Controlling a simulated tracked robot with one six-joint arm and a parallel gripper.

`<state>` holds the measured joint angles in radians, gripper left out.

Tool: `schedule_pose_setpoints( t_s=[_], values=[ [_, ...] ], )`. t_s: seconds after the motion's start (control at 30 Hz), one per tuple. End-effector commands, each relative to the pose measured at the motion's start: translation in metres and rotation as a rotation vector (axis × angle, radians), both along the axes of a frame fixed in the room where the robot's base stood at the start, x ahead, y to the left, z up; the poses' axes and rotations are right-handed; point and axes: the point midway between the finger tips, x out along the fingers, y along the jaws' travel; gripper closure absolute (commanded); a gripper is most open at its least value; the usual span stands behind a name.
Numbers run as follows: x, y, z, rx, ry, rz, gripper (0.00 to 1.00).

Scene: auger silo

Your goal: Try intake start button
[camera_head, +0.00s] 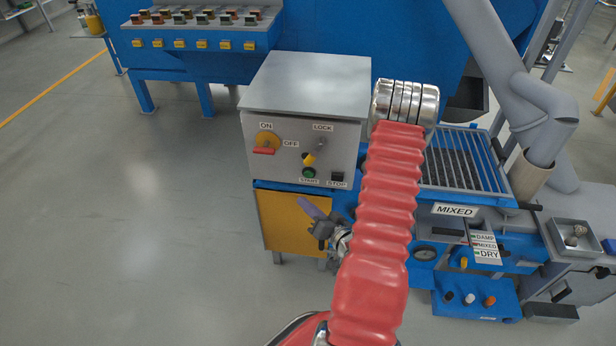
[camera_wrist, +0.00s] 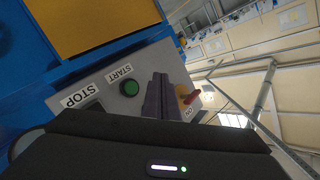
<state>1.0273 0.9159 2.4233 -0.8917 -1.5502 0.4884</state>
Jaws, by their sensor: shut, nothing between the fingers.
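The intake control box (camera_head: 260,160) is a grey cabinet with a grey top. Its green start button (camera_head: 309,173) sits low on the front face, above a START label. The dark stop button (camera_head: 338,177) is to its right. My gripper (camera_head: 318,222) is below the box's front, apart from the button. In the wrist view the shut, empty fingers (camera_wrist: 160,95) appear beside the green button (camera_wrist: 130,88).
A yellow cabinet door (camera_head: 288,222) is under the box. A grate (camera_head: 455,160) with a MIXED label is at right. Below it is a blue panel (camera_head: 475,298) with several knobs. Open grey floor lies to the left.

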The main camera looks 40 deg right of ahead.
Motion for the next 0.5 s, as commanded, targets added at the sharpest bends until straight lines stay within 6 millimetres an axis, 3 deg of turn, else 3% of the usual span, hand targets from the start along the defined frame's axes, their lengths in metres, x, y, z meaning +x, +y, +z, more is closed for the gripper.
schedule_pose_setpoints(
  t_s=[0.5],
  values=[
    [0.033,-0.043,0.001,-0.002,-0.001,0.000,1.00]
  ],
)
